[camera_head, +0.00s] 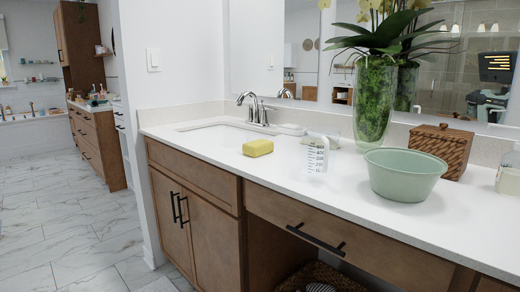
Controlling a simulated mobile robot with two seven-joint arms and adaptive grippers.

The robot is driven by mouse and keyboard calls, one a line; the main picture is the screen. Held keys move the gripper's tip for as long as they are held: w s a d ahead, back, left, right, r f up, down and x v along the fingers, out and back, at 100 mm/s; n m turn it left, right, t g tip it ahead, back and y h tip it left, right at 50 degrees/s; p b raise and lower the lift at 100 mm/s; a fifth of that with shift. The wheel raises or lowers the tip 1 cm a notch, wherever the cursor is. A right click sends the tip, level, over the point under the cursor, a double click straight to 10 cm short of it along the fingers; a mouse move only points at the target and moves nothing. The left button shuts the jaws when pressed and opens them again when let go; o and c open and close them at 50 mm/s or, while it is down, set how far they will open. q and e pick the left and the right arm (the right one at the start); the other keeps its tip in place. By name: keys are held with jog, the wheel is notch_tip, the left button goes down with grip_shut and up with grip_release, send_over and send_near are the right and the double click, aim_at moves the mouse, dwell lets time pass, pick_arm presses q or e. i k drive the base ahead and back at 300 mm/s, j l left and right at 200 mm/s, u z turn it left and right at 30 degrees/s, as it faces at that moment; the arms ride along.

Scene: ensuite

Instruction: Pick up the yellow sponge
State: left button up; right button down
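The yellow sponge (258,147) lies flat on the white counter (218,165), just in front of the sink and close to the counter's front edge. All of its top and near sides show, and nothing touches it from above. Neither of my grippers shows in the head view.
A sink (220,133) with a chrome faucet (250,105) is behind the sponge. To its right stand a clear measuring cup (316,155), a green bowl (405,176), a tall glass vase (374,105) and a wooden box (440,150). The tiled floor (60,220) at left is clear.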

aim_at(260, 147)
jog(key=j+z, duration=0.15)
jog(key=z, duration=0.3)
jog(key=i+j+z, duration=0.1)
jog(key=j+z, duration=0.15)
jog(key=z, duration=0.2)
jog(key=j+z, duration=0.2)
jog(key=z, duration=0.3)
jog(key=j+z, duration=0.2)
jog(key=j, duration=0.15)
jog(key=k+j+z, duration=0.4)
jog(key=j, duration=0.25)
jog(key=i, duration=0.1)
